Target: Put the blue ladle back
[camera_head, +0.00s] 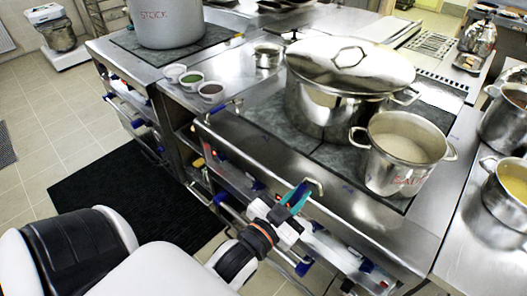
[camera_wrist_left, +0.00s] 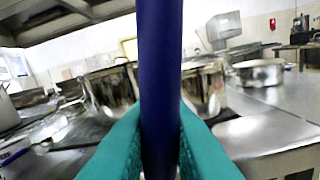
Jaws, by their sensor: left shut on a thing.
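My left gripper (camera_head: 297,197), with teal fingers, is at the front edge of the stove, low in front of the large lidded pot (camera_head: 335,105). In the left wrist view its fingers (camera_wrist_left: 160,145) are shut on a thick, dark blue upright handle (camera_wrist_left: 160,60), which I take to be the blue ladle's. The handle runs out of the top of that view, and the ladle's bowl is not visible there. In the head view the gripper mostly hides the ladle. My right gripper is not in view.
A pot with red lettering (camera_head: 405,148) stands right of the lidded pot. A pot marked STOCK (camera_head: 165,22) is at the back left. Small bowls (camera_head: 191,79) sit on the counter. More pots (camera_head: 508,185) stand at the right. The floor mat (camera_head: 130,195) is clear.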

